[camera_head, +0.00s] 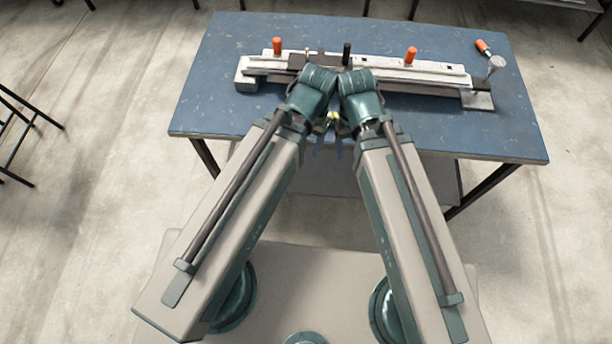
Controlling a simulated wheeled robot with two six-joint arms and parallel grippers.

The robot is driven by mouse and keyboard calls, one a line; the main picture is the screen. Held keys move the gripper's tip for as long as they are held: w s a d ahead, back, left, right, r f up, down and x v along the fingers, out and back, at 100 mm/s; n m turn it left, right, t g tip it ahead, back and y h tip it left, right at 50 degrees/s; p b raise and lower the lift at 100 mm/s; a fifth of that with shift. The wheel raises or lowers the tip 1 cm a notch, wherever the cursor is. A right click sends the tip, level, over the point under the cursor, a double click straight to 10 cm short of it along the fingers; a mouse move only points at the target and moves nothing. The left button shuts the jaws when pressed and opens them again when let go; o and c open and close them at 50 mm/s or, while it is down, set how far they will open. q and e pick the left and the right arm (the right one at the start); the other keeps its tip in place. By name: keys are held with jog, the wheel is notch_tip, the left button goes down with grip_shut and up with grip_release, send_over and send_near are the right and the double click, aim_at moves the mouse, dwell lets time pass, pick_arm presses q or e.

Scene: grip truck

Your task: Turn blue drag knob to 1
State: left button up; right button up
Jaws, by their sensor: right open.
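No blue knob can be picked out in the head view. A long silver fixture (440,76) lies across the back of the blue table (240,112). Upright on it are a left orange handle (277,46), a black handle (347,53) and a right orange handle (411,56). My right gripper (329,149) is small and partly hidden under the wrists, in front of the table's near edge. It is open and appears empty, apart from the fixture. My left gripper cannot be made out behind the arm links.
A loose orange-handled tool (484,47) lies at the table's back right. A silver round-topped post (496,64) stands by the fixture's right end. The table's front left and right areas are bare. A dark metal frame (18,140) stands on the floor at left.

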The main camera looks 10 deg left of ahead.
notch_tip(320, 180, down, 21)
jog(key=b, duration=2)
jog(key=shift+a+r, duration=0.1)
notch_tip(320, 180, up, 21)
jog(key=p, duration=2.1)
